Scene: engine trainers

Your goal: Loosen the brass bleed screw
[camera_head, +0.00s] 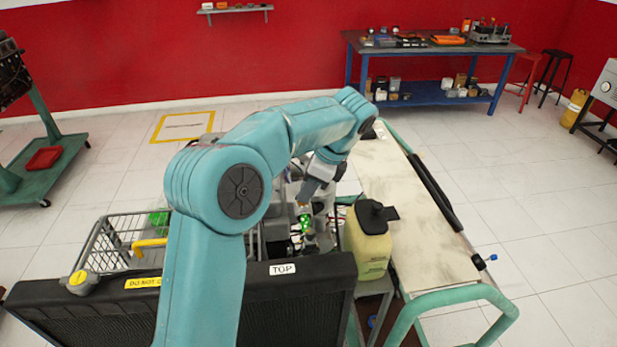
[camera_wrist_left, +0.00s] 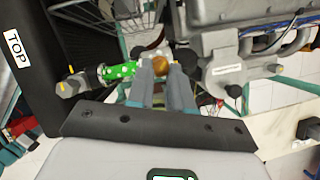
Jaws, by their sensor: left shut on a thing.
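My left gripper (camera_head: 306,204) reaches down over the engine, behind the black radiator, in the head view. In the left wrist view its two grey fingers (camera_wrist_left: 161,70) are shut on a small brass-coloured piece, the bleed screw (camera_wrist_left: 160,64), at their tips. The screw's lower part is hidden by the fingers. A green sleeve with white spots (camera_wrist_left: 118,72) lies just left of the fingers; it also shows beneath the gripper in the head view (camera_head: 305,223). The screw cannot be made out in the head view. My right gripper is not in view.
The radiator (camera_head: 310,300) with a TOP label stands in front. A yellowish bottle (camera_head: 368,250) with a black cap stands right of the gripper. A wire basket (camera_head: 112,240) is at left. The grey engine housing (camera_wrist_left: 222,72) is close right of the fingers.

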